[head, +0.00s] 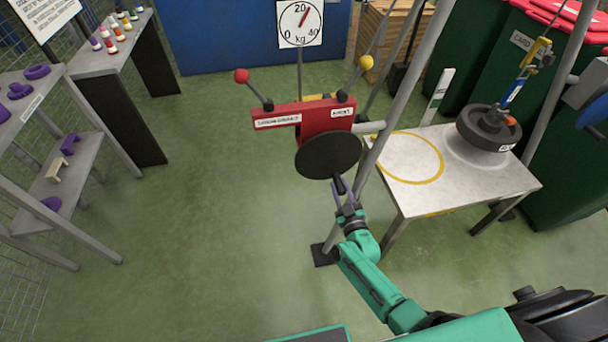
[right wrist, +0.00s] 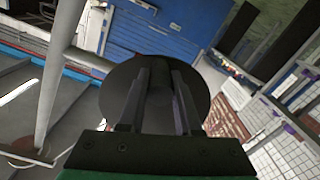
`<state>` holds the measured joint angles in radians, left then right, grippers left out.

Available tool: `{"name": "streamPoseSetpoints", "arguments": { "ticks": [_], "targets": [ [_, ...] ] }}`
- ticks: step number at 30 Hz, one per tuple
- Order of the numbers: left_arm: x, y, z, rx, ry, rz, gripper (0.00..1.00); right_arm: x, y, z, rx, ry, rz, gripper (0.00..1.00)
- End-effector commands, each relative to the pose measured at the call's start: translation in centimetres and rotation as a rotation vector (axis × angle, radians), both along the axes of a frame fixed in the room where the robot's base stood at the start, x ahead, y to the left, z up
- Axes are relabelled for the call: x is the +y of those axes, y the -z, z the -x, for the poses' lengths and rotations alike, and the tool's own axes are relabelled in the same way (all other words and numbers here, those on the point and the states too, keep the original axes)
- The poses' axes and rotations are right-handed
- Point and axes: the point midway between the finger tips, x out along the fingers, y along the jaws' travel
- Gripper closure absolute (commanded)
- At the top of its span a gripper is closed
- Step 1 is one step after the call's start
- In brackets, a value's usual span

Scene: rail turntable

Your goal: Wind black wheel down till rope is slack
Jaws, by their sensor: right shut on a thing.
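The black wheel (head: 328,155) is mounted on a red winch box (head: 325,119) on the grey frame. My right gripper (head: 343,192) is shut on the handle at the wheel's lower edge. In the right wrist view, the fingers (right wrist: 158,95) straddle the dark handle in front of the wheel disc (right wrist: 118,88). A dark round load (head: 488,128) hangs below a blue and orange hook piece (head: 514,88) at the right end of the metal table (head: 400,155). I cannot tell whether it touches the table. The rope is hard to make out. My left gripper is out of view.
A kg dial (head: 300,22) behind the winch has its red needle just right of 20. Levers with a red knob (head: 242,76) and yellow knob (head: 366,62) stand above the box. A yellow ring (head: 441,165) marks the table.

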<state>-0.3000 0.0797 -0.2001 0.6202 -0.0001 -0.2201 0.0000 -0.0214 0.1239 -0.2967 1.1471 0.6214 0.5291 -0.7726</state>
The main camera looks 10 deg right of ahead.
Motion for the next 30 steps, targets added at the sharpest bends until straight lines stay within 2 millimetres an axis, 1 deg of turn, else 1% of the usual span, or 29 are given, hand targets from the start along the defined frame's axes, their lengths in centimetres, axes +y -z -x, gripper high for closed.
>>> {"name": "streamPoseSetpoints", "arguments": {
  "ticks": [1, 3, 14, 25, 30],
  "targets": [
    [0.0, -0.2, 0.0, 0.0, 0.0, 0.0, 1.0, -0.5, -0.1, 0.1, 0.001, 0.006, 0.02, 1.0],
    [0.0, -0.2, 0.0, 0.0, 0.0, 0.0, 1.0, -0.7, -0.1, 0.1, 0.001, 0.006, 0.04, 1.0],
    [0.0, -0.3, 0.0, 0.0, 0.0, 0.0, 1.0, -0.8, -0.2, 0.0, -0.001, 0.006, 0.059, 1.0],
    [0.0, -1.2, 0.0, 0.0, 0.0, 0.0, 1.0, -2.1, -1.0, 0.0, -0.002, 0.006, 0.222, 1.0],
    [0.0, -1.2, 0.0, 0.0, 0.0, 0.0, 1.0, -2.3, -1.1, 0.0, -0.003, 0.006, 0.255, 1.0]
  ]
}}
